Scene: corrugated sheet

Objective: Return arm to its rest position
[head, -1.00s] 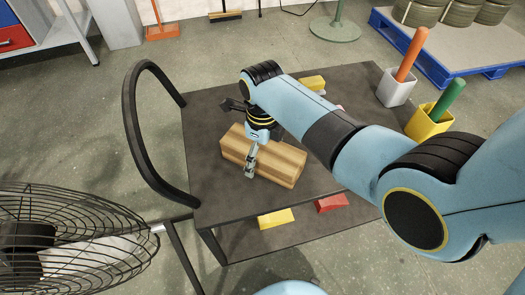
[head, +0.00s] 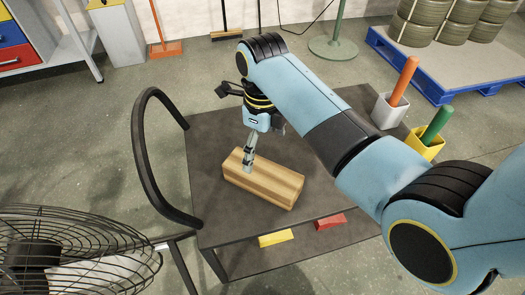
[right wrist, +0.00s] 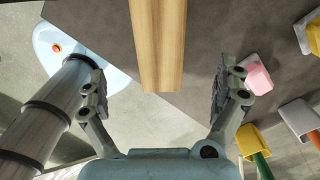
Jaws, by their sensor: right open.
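My right gripper (head: 247,166) is over the dark cart top in the head view, its fingers pointing down above the left end of a wooden block (head: 264,179). In the right wrist view the fingers (right wrist: 163,92) are spread wide with nothing held between them. The block (right wrist: 158,42) shows there beyond the fingers, apart from both. The block lies flat on the cart (head: 222,219). My right arm reaches in from the right across the cart. My left gripper is not in view.
A yellow wedge (head: 276,239) and a red wedge (head: 331,222) lie near the cart's front edge. A white cup (head: 389,112) with an orange handle and a yellow cup (head: 424,145) with a green handle stand right. A black rail (head: 140,150) and fan (head: 75,250) stand left.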

